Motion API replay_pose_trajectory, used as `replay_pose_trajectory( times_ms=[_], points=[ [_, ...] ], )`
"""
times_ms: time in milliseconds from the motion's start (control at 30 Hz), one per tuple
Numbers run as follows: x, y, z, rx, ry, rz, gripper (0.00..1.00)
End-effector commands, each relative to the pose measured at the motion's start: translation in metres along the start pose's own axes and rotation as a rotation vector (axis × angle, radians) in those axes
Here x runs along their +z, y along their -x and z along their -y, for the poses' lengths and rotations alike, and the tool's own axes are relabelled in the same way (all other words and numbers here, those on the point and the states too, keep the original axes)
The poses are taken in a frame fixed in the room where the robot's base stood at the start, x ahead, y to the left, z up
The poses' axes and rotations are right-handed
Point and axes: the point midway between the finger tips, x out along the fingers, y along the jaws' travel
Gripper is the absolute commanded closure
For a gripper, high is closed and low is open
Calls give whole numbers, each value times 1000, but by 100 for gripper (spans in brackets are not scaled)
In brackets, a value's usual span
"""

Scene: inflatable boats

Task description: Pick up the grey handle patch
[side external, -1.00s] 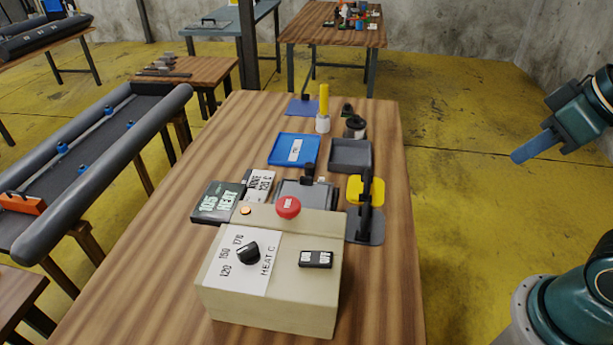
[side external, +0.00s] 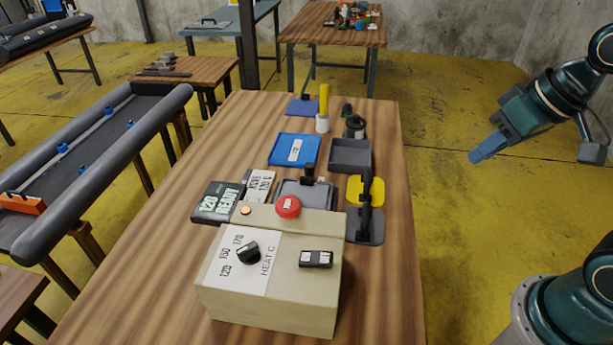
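My gripper (side external: 488,147) hangs in the air right of the table, over the yellow floor, clear of every object. Its blue fingers appear as one block from this side, so I cannot tell whether they are open or shut. A dark grey flat piece with rounded edges (side external: 373,235) lies at the table's right edge, beside the beige control box. A black upright part stands over it and hides some of it. I cannot tell for certain that this is the grey handle patch. A yellow piece (side external: 376,191) lies just behind it.
The beige box (side external: 275,308) has a red button (side external: 288,207). The display (side external: 217,203) reads 120 READY. A blue tray (side external: 281,153), a grey tray (side external: 350,168), a blue sheet (side external: 300,107) and a yellow-handled tool (side external: 324,105) stand behind. A grey boat (side external: 80,180) is left.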

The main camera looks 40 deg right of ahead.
Motion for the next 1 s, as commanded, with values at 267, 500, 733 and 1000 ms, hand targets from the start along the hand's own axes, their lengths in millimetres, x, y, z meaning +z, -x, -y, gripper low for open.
replay_pose_trajectory(
  times_ms=[267,500,733,1000],
  points=[
    [-22,-50,1,-63,-150,49,80],
    [-34,-94,0,-127,-304,85,80],
    [-41,-135,-2,-194,-476,119,80],
    [-43,-179,-8,-266,-688,151,80]
  ],
)
